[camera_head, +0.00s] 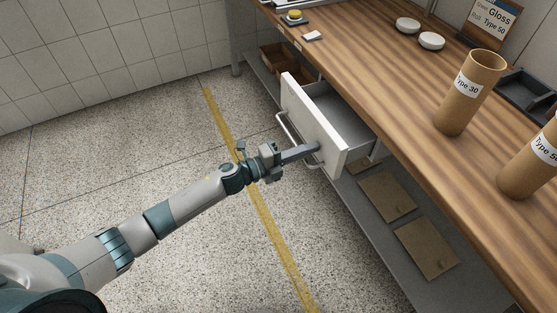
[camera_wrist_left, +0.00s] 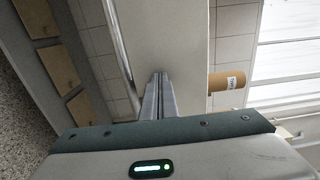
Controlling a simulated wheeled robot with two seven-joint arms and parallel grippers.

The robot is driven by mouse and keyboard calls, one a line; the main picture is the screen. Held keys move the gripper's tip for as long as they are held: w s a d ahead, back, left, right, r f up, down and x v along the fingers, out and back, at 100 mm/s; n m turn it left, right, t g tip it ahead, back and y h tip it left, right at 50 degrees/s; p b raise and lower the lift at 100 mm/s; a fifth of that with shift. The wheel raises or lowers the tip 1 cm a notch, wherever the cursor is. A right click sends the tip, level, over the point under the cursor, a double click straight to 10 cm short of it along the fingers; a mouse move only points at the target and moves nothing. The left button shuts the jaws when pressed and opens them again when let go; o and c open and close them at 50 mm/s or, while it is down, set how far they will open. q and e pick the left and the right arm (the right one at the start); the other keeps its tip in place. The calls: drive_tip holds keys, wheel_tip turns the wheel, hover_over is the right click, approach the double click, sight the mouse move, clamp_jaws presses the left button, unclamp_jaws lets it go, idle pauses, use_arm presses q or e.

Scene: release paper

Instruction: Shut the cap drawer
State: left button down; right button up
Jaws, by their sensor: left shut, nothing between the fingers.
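The cap drawer (camera_head: 312,122) stands pulled out from under the wooden bench, with its white front, bar handle (camera_head: 290,128) and grey inside showing. The visible part of the inside looks empty. My left gripper (camera_head: 316,148) is shut and empty, its fingertips at the outer face of the drawer front, near the right end of the handle. In the left wrist view the closed fingers (camera_wrist_left: 158,78) point at the pale drawer front (camera_wrist_left: 178,35), with the handle bar (camera_wrist_left: 118,40) to their left. I cannot tell whether the tips touch the front. My right gripper is out of view.
The bench top (camera_head: 370,65) carries a Type 30 tube (camera_head: 468,95), another tube (camera_head: 530,165), two white round things (camera_head: 431,41) and a dark tray (camera_head: 525,92). Brown boards (camera_head: 426,248) lie on the low shelf. The floor left of the bench is clear.

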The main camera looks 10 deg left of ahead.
sight(343, 135)
use_arm(q)
drive_tip(key=b+x, duration=0.1)
drive_tip(key=x, duration=0.5)
drive_tip(key=shift+f, duration=0.1)
drive_tip(key=b+x, duration=0.1)
drive_tip(key=x, duration=0.4)
drive_tip(key=shift+w+d, duration=0.15)
drive_tip(key=shift+d, duration=0.05)
drive_tip(key=shift+w+d, duration=0.15)
drive_tip(key=shift+r, duration=0.3)
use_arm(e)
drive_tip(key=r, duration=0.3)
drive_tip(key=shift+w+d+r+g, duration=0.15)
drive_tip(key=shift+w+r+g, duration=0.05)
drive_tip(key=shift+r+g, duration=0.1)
use_arm(q)
drive_tip(key=shift+r, duration=0.1)
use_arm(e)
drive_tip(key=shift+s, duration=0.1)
